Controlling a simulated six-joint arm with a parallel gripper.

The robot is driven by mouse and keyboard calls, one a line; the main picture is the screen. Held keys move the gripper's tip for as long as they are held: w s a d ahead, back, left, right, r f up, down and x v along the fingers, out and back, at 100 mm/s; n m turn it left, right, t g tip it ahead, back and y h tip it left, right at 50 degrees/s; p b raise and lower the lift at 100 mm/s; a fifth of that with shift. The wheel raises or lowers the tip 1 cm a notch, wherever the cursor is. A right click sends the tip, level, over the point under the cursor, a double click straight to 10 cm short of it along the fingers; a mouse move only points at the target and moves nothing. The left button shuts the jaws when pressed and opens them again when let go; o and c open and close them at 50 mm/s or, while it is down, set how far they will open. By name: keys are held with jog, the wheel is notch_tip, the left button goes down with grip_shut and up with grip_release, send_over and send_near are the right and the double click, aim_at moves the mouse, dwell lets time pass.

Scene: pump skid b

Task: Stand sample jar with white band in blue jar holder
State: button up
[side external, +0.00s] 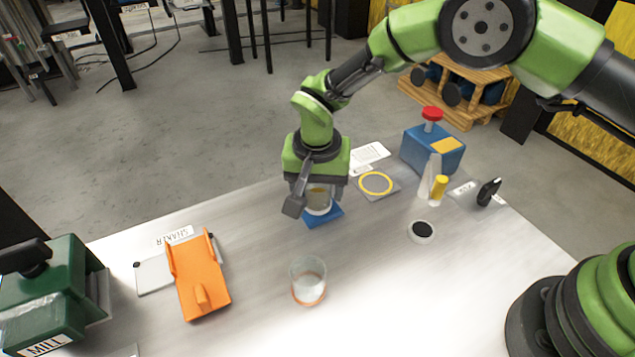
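The sample jar with the white band (319,205) is between the fingers of my gripper (317,196), with yellowish contents showing above the band. The blue jar holder (325,219) is directly under the jar on the table. The jar looks upright. I cannot tell whether its base rests in the holder or is just above it. One dark finger shows at the jar's left side; the other is mostly hidden. I cannot tell whether the fingers touch the jar.
A clear jar with an orange band (308,281) stands nearer. An orange cradle (201,280) and a green mill (48,298) are at left. A yellow-ringed pad (376,184), a blue box with a red knob (432,148), and a small black-topped cup (421,232) are at right.

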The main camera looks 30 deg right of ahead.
aim_at(317, 212)
jog(key=shift+o, duration=0.7)
jog(key=shift+r, duration=0.1)
notch_tip(317, 212, up, 12)
jog(key=s, duration=0.1)
jog(key=shift+s+a, duration=0.15)
jog(key=shift+a, duration=0.2)
jog(key=shift+r, duration=0.1)
jog(key=s+d+r+n+t+y, duration=0.1)
jog(key=s+d+r+t, duration=0.1)
jog(key=s+d+r, duration=0.55)
jog(key=s+d+r+n+t+y, duration=0.1)
jog(key=s+d+r+t+y, duration=0.1)
jog(key=s+d+r, duration=0.55)
jog(key=s+t, duration=0.2)
jog(key=s, duration=0.5)
jog(key=shift+s+d+r+n, duration=0.2)
jog(key=shift+d+r+n, duration=0.1)
jog(key=shift+n, duration=0.1)
